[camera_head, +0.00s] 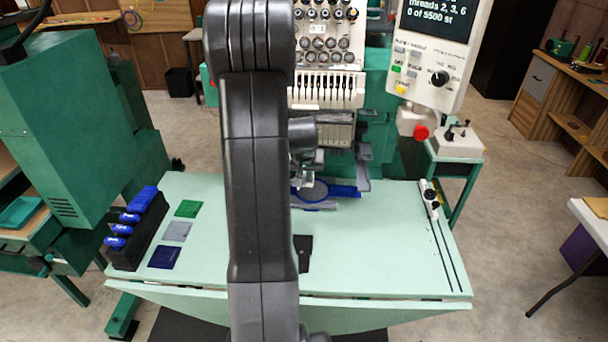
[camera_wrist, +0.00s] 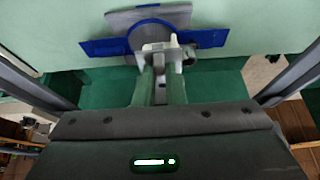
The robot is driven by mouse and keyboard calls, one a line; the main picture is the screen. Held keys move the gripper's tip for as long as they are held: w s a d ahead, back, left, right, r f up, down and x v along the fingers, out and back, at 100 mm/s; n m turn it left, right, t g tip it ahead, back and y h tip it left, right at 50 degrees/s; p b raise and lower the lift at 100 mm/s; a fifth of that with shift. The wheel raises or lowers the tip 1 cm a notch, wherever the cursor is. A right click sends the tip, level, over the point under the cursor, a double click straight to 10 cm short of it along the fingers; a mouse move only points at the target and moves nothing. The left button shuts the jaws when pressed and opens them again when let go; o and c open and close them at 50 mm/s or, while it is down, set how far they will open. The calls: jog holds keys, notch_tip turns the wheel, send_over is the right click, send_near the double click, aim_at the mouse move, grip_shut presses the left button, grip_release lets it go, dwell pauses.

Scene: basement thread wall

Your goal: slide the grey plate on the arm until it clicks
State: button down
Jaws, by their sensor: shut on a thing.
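A blue round hoop (camera_head: 312,194) with a blue crossbar (camera_head: 345,191) lies low in front of the embroidery machine. A flat grey piece (camera_head: 322,206) shows at its near edge, and in the wrist view (camera_wrist: 120,18). I cannot tell whether this is the grey plate or cloth. My gripper (camera_wrist: 160,60) is shut on a pale grey bracket (camera_wrist: 158,46) at the hoop's edge. In the head view my gripper (camera_head: 305,181) is partly behind my arm. A grey machine arm (camera_head: 362,184) stands just right of the hoop. Its contact with the plate is hidden.
On the pale green table (camera_head: 370,250) are green, grey and navy squares (camera_head: 178,231) and a black rack with blue items (camera_head: 135,230). A dark flat piece (camera_head: 303,252) lies near the middle. A control panel (camera_head: 437,50) overhangs at the right. The front right of the table is mostly clear.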

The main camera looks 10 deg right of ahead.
jog(key=shift+w+d+f, duration=0.1)
jog(key=shift+w+f, duration=0.05)
jog(key=shift+w, duration=0.2)
jog(key=shift+f+b, duration=0.15)
jog(key=shift+b, duration=0.25)
jog(key=shift+w, duration=0.15)
dwell(0.5)
jog(key=shift+w+d, duration=0.15)
jog(key=shift+w, duration=0.3)
jog(key=c, duration=1.4)
grip_release()
jog(key=shift+c, duration=0.2)
jog(key=b+v, duration=0.1)
jog(key=v, duration=1.3)
